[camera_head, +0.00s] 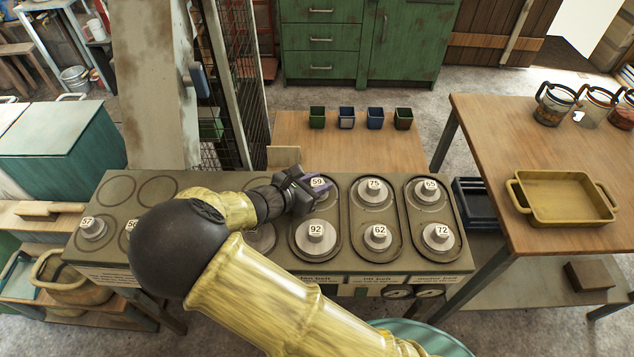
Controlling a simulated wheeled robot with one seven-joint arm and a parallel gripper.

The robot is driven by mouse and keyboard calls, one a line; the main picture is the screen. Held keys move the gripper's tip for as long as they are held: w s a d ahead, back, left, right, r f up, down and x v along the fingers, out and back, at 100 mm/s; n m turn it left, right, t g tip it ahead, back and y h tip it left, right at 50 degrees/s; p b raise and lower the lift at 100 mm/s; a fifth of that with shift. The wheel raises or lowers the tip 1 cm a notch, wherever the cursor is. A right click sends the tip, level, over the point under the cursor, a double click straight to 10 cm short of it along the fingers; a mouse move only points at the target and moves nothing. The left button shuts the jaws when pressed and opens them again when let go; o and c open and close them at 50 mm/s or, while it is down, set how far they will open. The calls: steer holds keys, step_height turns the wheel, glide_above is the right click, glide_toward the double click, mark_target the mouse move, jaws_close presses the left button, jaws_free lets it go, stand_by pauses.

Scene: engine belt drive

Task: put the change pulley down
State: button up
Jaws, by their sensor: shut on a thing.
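My gripper (320,189) is at the far end of the left belt track on the bench panel. Its dark purple fingers are closed around the hub of the pulley labelled 59 (318,181). This pulley is at the upper seat of that track; my gripper partly hides it, and I cannot tell whether it rests on the seat. The pulley labelled 92 (316,231) sits at the near end of the same track. The middle track holds pulleys 75 (374,189) and 62 (377,233). The right track holds pulleys 65 (428,188) and 72 (437,232).
On the panel's left (103,198), pulley 57 (92,228) stands beside another pulley partly hidden by my arm. Empty ring marks (157,190) lie behind them. Several small pots (346,118) stand on a wooden table behind. A yellow tray (562,198) is on the right table.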

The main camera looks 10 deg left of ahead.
steer(key=shift+f, duration=0.2)
steer(key=o, duration=1)
steer(key=shift+r, duration=0.1)
steer(key=shift+r, duration=0.15)
steer(key=p+v, duration=0.1)
steer(key=v, duration=1.1)
